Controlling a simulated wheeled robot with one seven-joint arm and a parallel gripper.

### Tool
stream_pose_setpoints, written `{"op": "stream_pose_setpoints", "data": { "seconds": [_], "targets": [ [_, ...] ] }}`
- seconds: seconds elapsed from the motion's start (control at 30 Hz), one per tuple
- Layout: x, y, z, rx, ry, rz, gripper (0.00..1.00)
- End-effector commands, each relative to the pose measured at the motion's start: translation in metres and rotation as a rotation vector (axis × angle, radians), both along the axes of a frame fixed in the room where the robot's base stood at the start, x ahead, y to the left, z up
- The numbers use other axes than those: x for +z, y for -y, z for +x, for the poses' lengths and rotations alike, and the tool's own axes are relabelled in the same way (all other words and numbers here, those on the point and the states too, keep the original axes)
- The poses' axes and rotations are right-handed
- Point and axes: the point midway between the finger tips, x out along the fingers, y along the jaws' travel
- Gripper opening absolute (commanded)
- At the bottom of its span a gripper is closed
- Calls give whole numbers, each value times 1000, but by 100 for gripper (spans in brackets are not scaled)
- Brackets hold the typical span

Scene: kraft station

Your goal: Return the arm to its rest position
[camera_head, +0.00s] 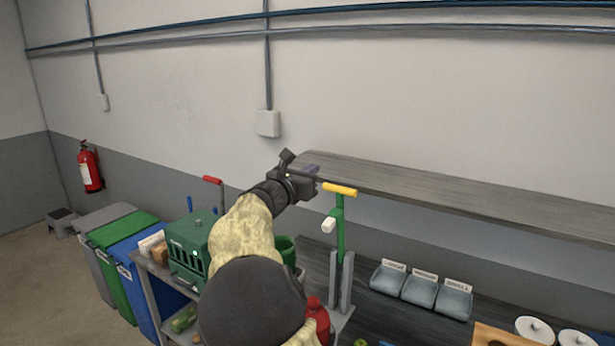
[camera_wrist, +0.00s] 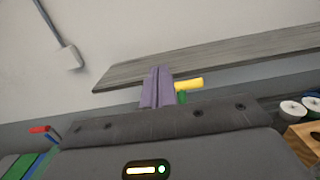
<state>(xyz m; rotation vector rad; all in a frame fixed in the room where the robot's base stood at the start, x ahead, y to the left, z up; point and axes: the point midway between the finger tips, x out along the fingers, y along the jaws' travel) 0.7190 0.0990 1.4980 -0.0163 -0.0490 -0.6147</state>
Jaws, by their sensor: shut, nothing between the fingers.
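My gripper (camera_head: 311,170) is raised in front of the wall, near the left end of the dark shelf (camera_head: 450,192). Its purple fingers (camera_wrist: 157,86) are together in the wrist view, with nothing between them. My arm reaches up from the bottom middle of the head view and hides part of the bench behind it. A green post with a yellow handle (camera_head: 340,189) stands just right of and below the gripper in the head view. The yellow handle also shows beside the fingers in the wrist view (camera_wrist: 189,84).
A green machine (camera_head: 190,247) with a red-tipped lever (camera_head: 212,180) stands left of my arm. Grey, green and blue bins (camera_head: 125,235) are further left, and a fire extinguisher (camera_head: 90,168) hangs on the wall. Grey trays (camera_head: 421,291) and white spools (camera_head: 534,329) are at the right.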

Motion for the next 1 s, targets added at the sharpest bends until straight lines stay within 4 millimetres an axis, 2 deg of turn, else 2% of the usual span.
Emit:
{"op": "stream_pose_setpoints", "data": {
  "seconds": [0.4,0.47,0.57,0.67,0.77,0.87,1.0],
  "targets": [
    [6,-11,-6,11,-1,2,0],
    [3,-8,-6,7,-5,14,0],
    [-11,9,-8,-15,-18,81,0],
    [-41,38,-15,-60,-43,227,0],
    [-84,74,-32,-138,-66,444,0],
    [-131,105,-59,-243,-73,697,0],
    [-193,132,-113,-441,-42,1075,0]
  ]
}}
